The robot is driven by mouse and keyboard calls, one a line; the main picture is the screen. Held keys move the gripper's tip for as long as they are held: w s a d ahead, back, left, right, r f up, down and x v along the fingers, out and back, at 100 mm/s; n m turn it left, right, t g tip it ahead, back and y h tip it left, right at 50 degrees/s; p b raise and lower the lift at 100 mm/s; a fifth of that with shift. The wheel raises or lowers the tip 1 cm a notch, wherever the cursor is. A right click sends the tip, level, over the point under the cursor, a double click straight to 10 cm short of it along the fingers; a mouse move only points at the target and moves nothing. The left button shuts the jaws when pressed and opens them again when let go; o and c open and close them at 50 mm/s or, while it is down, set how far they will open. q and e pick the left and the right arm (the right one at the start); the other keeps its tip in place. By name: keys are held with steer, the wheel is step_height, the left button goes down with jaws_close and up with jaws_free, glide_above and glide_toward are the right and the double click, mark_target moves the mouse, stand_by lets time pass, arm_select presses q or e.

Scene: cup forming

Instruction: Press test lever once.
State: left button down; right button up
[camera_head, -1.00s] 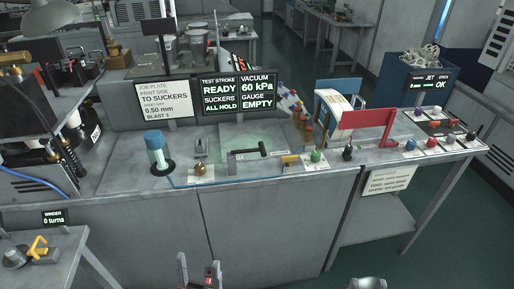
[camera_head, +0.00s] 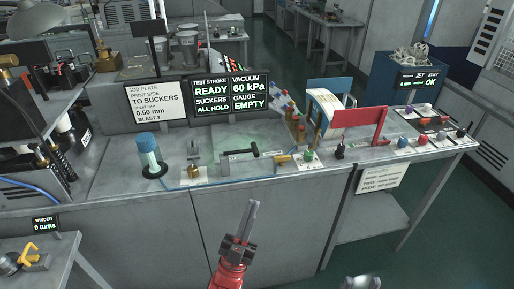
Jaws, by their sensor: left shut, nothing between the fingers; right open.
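A black-handled lever (camera_head: 240,155) lies low over a pale plate on the middle of the grey bench; it looks like the test lever, though no label on it can be read. The display (camera_head: 230,93) behind it reads "TEST STROKE READY", "SUCKERS ALL HOLD", "VACUUM 60 kPa" and "GAUGE EMPTY". My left gripper (camera_head: 251,204) points up in the picture in front of the bench, below the lever. Its fingers are together and empty, and apart from the lever.
A blue-capped cylinder (camera_head: 149,160), a brass knob (camera_head: 193,172) and a green button (camera_head: 309,155) flank the lever. A red panel (camera_head: 358,124) stands to the right, near several coloured knobs.

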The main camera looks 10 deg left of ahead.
arm_select(q)
steer(key=w+d+n+g+y, duration=0.1)
steer(key=w+d+g+y, duration=0.15)
steer(key=w+d, duration=0.4)
steer(key=w+d+g+y, duration=0.2)
steer(key=w+d+y, duration=0.15)
steer(key=w, duration=0.65)
steer(key=w+a+r+n+g+y, duration=0.2)
steer(key=w+n+y, duration=0.2)
steer(key=w+y, duration=0.15)
steer(key=s+a+n+g+y, duration=0.2)
steer(key=a+n+g+y, duration=0.3)
steer(key=n+y, duration=0.1)
steer(key=shift+s+a+r+y+b, duration=0.2)
steer(key=shift+s+r+y+b, duration=0.2)
steer(key=shift+y, duration=0.45)
steer(key=shift+w, duration=0.15)
